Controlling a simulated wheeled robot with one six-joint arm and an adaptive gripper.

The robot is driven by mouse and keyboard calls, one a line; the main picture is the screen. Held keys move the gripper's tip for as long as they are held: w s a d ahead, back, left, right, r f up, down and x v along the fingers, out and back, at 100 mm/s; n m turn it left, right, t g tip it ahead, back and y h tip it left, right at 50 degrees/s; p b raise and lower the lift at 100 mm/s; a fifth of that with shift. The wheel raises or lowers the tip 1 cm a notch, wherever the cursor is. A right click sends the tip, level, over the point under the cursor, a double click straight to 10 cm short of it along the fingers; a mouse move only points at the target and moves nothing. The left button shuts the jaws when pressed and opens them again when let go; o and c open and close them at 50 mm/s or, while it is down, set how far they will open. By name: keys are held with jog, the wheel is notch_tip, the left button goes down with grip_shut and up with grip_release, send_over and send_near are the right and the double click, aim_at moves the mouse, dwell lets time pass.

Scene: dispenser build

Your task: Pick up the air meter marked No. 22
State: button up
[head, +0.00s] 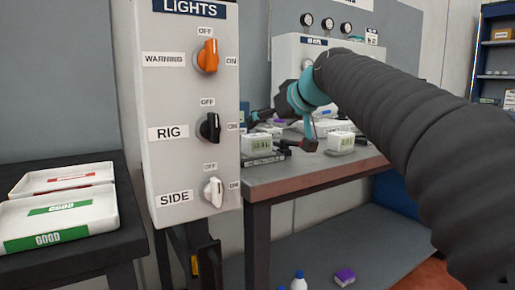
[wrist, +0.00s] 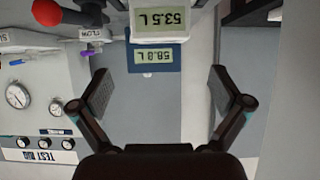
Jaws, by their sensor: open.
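In the wrist view, a white air meter (wrist: 160,20) shows an upside-down reading of 53.5 L. Just below it in the picture is a blue meter (wrist: 156,55) reading 58.8 L. No number 22 is legible on either. My gripper (wrist: 162,90) is open and empty, its fingers spread wide on either side below the white meter, with the blue meter between them in the picture. In the head view, white meters with green displays stand on the workbench, one at left (head: 263,143) and one at right (head: 341,141). My arm partly covers the bench, and my fingertips are hard to make out there.
The grey workbench (head: 300,180) carries a test panel (wrist: 35,105) with gauges and knobs. A lights switch box (head: 188,110) stands left of the bench. Two trays, one green-labelled GOOD (head: 55,222), lie on a dark table. Bottles (head: 299,282) and a purple box (head: 345,276) sit low down.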

aim_at(257, 134)
jog(key=x, duration=0.5)
jog(key=shift+f+x, duration=0.2)
jog(key=shift+x, duration=1.1)
jog(key=shift+f+x, duration=0.2)
jog(key=shift+x, duration=1.15)
jog(key=shift+s+d+r, duration=0.1)
jog(key=shift+s, duration=0.15)
jog(key=c, duration=1.5)
